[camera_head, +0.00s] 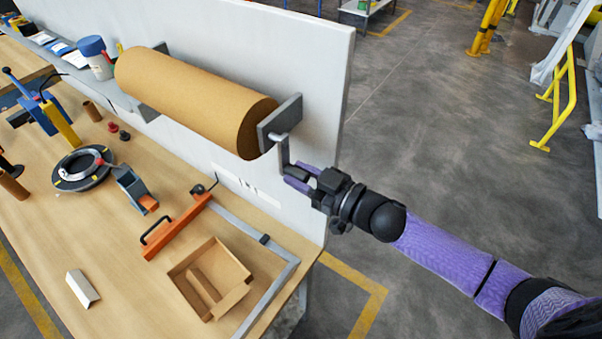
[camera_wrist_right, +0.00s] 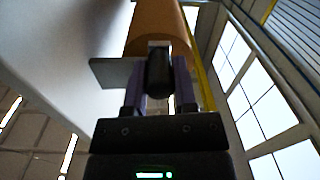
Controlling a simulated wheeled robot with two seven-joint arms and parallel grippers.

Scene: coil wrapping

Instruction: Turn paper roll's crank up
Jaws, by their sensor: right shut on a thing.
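The paper roll (camera_head: 195,97) is a large brown cylinder mounted on the white wall panel above the workbench. Its grey end bracket (camera_head: 281,122) carries the crank (camera_head: 285,150), a grey bent rod that hangs down from the bracket. My right gripper (camera_head: 291,176) is at the crank's lower end and is shut on its handle. In the right wrist view, the dark handle (camera_wrist_right: 159,73) sits between the two purple fingers, with the roll (camera_wrist_right: 160,27) above and behind it. My left gripper is not in view.
The workbench (camera_head: 130,245) holds an open cardboard box (camera_head: 243,278), an orange tool with a black handle (camera_head: 178,228), a black ring coil (camera_head: 62,184) and a white angle piece (camera_head: 82,288). The floor right of the panel (camera_head: 430,110) is clear around my right arm.

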